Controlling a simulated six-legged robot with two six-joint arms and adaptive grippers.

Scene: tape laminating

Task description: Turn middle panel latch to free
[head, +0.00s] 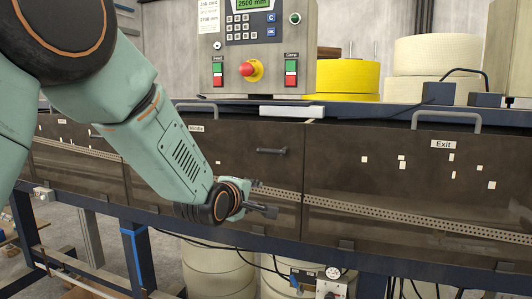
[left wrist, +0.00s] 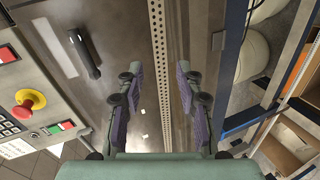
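The middle panel (head: 235,140) is a dark, see-through panel with a small "Middle" label (head: 196,128). Its latch (head: 271,151) is a short dark bar lying about level on the upper right of the panel. The latch also shows in the left wrist view (left wrist: 84,52), left of the fingers. My left gripper (head: 264,199) is in front of the panel, below the latch and apart from it. In the left wrist view its two padded fingers (left wrist: 160,88) stand apart with nothing between them. My right gripper is in neither view.
A perforated metal strip (head: 380,215) runs along the panels. The exit panel (head: 400,175) is at right, with a grey handle (head: 446,115) on top. A control box (head: 258,45) with a red stop button (head: 250,70) stands above. Yellow rolls (head: 347,78) sit behind.

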